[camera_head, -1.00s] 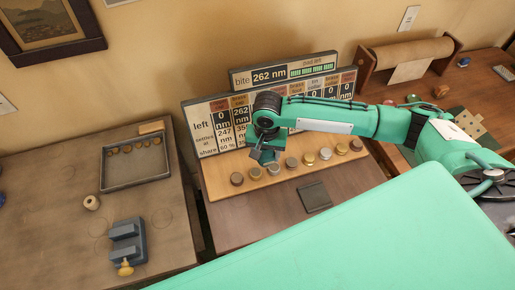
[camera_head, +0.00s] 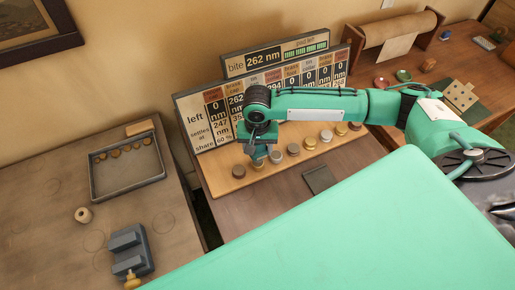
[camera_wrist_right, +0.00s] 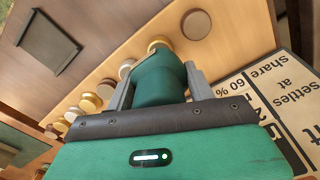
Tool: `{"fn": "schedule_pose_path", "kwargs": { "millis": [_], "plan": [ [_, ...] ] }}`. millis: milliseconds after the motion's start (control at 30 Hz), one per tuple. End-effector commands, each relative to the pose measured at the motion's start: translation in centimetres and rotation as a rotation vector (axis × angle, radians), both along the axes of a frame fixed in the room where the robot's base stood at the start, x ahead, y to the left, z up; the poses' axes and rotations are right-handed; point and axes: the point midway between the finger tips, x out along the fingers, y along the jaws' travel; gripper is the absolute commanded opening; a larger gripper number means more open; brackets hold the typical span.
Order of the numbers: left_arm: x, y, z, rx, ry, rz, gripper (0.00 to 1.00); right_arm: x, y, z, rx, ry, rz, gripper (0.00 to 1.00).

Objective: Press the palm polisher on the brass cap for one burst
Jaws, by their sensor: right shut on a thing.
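My right gripper (camera_head: 260,143) is shut on the green palm polisher, a rounded cylinder between the two grey fingers in the right wrist view (camera_wrist_right: 160,80). The polisher is over the second cap from the left in the head view, the brass cap (camera_head: 257,163). In the right wrist view the brass cap (camera_wrist_right: 158,43) shows as a gold rim just past the polisher, which hides the rest of it. I cannot tell whether polisher and cap touch. The board (camera_head: 262,90) behind reads bite 262 nm. My left gripper is not in view.
A brown cap (camera_head: 238,171) stands left of the brass one, and several more caps run to the right along the wooden strip. A dark square pad (camera_head: 319,179) lies in front. A grey tray (camera_head: 126,190) and a grey block (camera_head: 130,252) are on the left table.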

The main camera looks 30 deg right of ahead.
Motion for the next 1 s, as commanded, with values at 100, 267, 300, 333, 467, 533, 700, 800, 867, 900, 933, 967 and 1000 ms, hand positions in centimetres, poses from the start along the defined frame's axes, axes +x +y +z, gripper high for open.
{"fn": "schedule_pose_path", "kwargs": {
  "millis": [100, 267, 300, 333, 467, 533, 700, 800, 867, 900, 933, 967, 1000],
  "plan": [
    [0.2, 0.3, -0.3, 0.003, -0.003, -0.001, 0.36, 0.0, 0.0, -0.1, 0.000, -0.001, 0.000, 0.36],
    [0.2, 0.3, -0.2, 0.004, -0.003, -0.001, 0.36, 0.0, 0.0, 0.0, 0.000, -0.001, 0.000, 0.36],
    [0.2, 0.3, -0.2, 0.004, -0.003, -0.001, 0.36, 0.0, 0.0, 0.0, 0.000, -0.001, 0.000, 0.36],
    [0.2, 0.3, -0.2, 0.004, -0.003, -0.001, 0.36, 0.0, 0.0, -0.1, 0.000, -0.001, 0.000, 0.36],
    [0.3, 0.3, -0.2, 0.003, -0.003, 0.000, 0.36, 0.0, 0.0, -0.4, 0.001, -0.001, 0.000, 0.36],
    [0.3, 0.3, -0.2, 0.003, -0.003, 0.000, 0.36, 0.0, 0.1, -0.8, 0.001, 0.000, 0.000, 0.36],
    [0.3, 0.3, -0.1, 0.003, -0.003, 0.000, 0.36, 0.0, 0.1, -1.9, 0.001, 0.000, -0.001, 0.36],
    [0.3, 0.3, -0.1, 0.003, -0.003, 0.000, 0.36, 0.0, 0.1, -2.1, 0.001, -0.001, -0.001, 0.36],
    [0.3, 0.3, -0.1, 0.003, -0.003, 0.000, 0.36, 0.0, 0.1, -2.0, 0.000, -0.001, -0.001, 0.36],
    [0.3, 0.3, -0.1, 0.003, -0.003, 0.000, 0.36, 0.0, 0.1, -2.0, 0.000, -0.001, -0.001, 0.36],
    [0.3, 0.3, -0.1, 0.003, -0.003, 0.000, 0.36, 0.0, 0.1, -2.0, 0.000, -0.001, -0.001, 0.36],
    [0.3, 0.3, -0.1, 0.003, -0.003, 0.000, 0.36, 0.0, 0.1, -2.0, 0.000, -0.001, -0.001, 0.36],
    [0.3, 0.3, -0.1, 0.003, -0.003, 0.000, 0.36, 0.0, 0.1, -2.0, 0.000, -0.001, 0.000, 0.36]
  ]
}}
